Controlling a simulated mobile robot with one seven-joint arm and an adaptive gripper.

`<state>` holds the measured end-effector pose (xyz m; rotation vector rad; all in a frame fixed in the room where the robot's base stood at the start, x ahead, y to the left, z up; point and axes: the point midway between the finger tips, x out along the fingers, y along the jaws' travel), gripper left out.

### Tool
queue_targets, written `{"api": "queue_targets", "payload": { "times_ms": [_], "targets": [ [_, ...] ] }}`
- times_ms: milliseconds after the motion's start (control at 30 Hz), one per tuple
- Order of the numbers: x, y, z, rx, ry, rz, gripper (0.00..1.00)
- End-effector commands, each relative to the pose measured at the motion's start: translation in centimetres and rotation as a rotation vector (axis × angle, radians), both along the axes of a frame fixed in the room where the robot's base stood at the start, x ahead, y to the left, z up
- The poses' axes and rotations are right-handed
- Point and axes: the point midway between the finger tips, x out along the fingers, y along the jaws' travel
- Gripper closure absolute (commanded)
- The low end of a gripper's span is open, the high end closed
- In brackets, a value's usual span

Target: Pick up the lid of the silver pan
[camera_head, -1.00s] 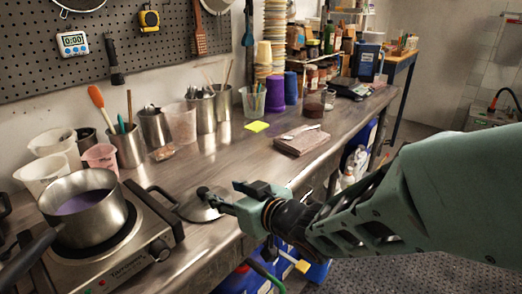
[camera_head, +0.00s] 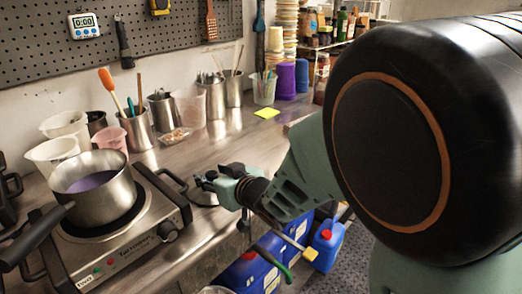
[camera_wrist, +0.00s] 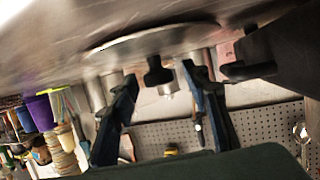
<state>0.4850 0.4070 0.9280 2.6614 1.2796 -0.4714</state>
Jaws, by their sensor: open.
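The silver pan (camera_head: 108,196) stands on the hot plate at the left, uncovered, with purple liquid (camera_head: 92,182) in it. Its round metal lid (camera_head: 203,199) lies on the counter to the right of the hot plate, partly hidden behind my gripper in the head view. In the wrist view the lid (camera_wrist: 150,42) appears upside down, its black knob (camera_wrist: 158,72) lying between my fingers. My gripper (camera_head: 208,182) is at the lid, fingers apart; it also shows in the wrist view (camera_wrist: 160,84). I see a gap between each finger and the knob.
The hot plate (camera_head: 125,243) and its black side handle are close left of the lid. Metal cups with utensils (camera_head: 138,130) and plastic beakers (camera_head: 190,105) line the wall behind. Blue jugs (camera_head: 328,243) stand below the counter's front edge.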

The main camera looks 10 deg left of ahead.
Motion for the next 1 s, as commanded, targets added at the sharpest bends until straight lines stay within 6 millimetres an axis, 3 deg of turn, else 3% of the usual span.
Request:
{"api": "queue_targets", "payload": {
  "times_ms": [333, 733, 1000],
  "targets": [
    [0.50, 0.58, -0.25, 0.000, 0.000, -0.001, 0.57],
    [0.48, 0.57, -0.23, 0.000, 0.000, 0.000, 1.00],
    [0.50, 0.60, -0.14, 0.002, -0.001, 0.000, 1.00]
  ]
}}
